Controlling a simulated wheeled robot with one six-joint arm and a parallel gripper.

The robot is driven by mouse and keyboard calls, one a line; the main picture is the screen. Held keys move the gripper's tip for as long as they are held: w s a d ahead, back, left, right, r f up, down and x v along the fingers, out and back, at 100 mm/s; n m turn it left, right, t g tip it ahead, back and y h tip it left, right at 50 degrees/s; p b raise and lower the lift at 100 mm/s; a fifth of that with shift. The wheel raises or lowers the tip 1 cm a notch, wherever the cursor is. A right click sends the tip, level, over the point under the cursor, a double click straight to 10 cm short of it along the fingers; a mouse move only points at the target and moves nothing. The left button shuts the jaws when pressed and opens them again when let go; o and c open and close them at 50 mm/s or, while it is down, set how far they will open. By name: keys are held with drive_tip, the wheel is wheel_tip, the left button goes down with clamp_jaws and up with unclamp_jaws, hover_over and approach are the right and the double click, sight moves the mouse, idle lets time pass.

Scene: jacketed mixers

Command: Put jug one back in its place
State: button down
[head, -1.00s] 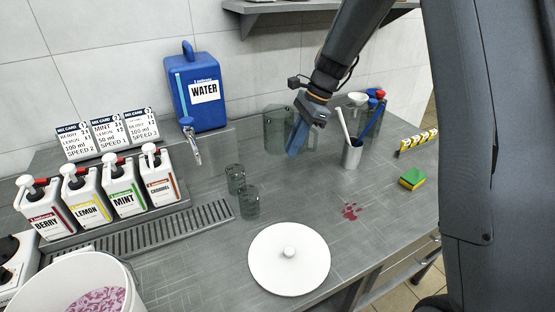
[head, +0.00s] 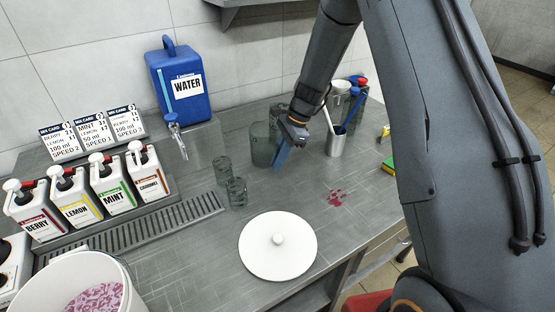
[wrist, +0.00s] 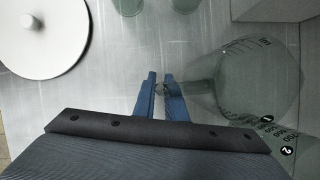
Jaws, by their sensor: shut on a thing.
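Jug one (wrist: 238,80) is a clear, greenish jug with a black number 1 mark and scale lines in the wrist view. My gripper (wrist: 160,82) is shut on its handle, with the jug's body just right of the blue fingers. In the head view my gripper (head: 281,162) is low over the counter, and a clear jug (head: 262,146) stands upright close to its left. A number 2 mark shows beside jug one in the wrist view, on a second clear jug (wrist: 308,145). Whether jug one touches the counter I cannot tell.
A steel cup (head: 339,143) with tools stands right of my gripper. Two small glasses (head: 237,193) stand to the left. A white lid (head: 278,250) and a red spill (head: 337,197) lie in front. The blue water container (head: 180,90) is at the back left.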

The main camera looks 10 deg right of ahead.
drive_tip(key=c, duration=1.8)
unclamp_jaws()
drive_tip(key=shift+f, duration=0.1)
drive_tip(key=s+b+v, duration=0.1)
drive_tip(key=b+v, duration=0.3)
drive_tip(key=v, duration=0.8)
drive_tip(key=s+d+n+t+h, duration=0.1)
drive_tip(key=s+d+n+h, duration=0.1)
drive_tip(key=s+n, duration=0.6)
drive_tip(key=s+d+f+n+t+h, duration=0.1)
drive_tip(key=s+n, duration=0.6)
drive_tip(key=s, duration=0.8)
drive_tip(key=shift+s+d+f+n+h, duration=0.3)
drive_tip(key=shift+s+d+n+h, duration=0.1)
drive_tip(key=shift+d+h, duration=0.5)
drive_tip(key=shift+d, duration=0.1)
